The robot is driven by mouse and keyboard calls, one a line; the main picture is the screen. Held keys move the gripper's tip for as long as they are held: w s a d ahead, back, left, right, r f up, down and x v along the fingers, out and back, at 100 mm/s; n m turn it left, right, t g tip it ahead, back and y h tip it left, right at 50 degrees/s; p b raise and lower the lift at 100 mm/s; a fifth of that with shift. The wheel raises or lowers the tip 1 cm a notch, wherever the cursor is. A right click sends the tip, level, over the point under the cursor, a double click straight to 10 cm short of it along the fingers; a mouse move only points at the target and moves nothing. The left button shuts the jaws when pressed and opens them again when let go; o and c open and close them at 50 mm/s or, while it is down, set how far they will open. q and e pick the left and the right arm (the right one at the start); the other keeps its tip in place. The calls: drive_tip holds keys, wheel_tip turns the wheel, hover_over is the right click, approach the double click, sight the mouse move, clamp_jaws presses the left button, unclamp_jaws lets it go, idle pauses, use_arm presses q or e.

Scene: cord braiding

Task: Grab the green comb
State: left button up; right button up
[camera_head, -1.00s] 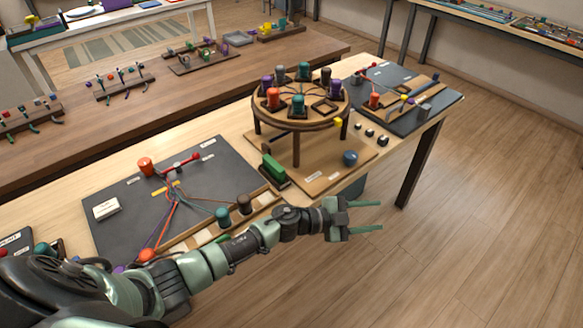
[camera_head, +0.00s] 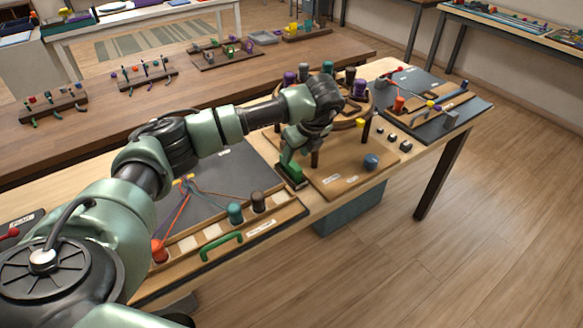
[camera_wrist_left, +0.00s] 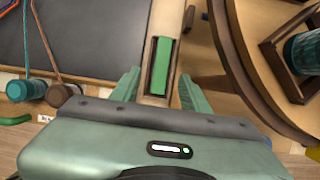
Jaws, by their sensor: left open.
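The green comb (camera_head: 293,173) stands in a narrow dark holder on the bench, beside the wooden base of the round braiding stand. The left wrist view shows the comb (camera_wrist_left: 160,66) from above, upright in its slot. My left gripper (camera_head: 290,158) points down over the comb and partly hides it in the head view. In the left wrist view its two fingers (camera_wrist_left: 157,82) are open, one on each side of the comb, with gaps between. I cannot tell how far the fingertips are above the holder. My right gripper is not in view.
The round braiding stand (camera_head: 362,108) with several coloured bobbins rises close to my left gripper, and my arm partly hides it. A dark board (camera_head: 235,168) with cords lies to the left. A blue ball (camera_head: 371,161) sits on the stand's base.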

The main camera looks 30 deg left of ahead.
sight(292, 162)
use_arm(q)
drive_tip(key=p+x, duration=0.1)
drive_tip(key=x, duration=0.4)
drive_tip(key=shift+w+a+f, duration=0.1)
drive_tip(key=shift+w+a, duration=0.05)
drive_tip(key=shift+a, duration=0.1)
clamp_jaws()
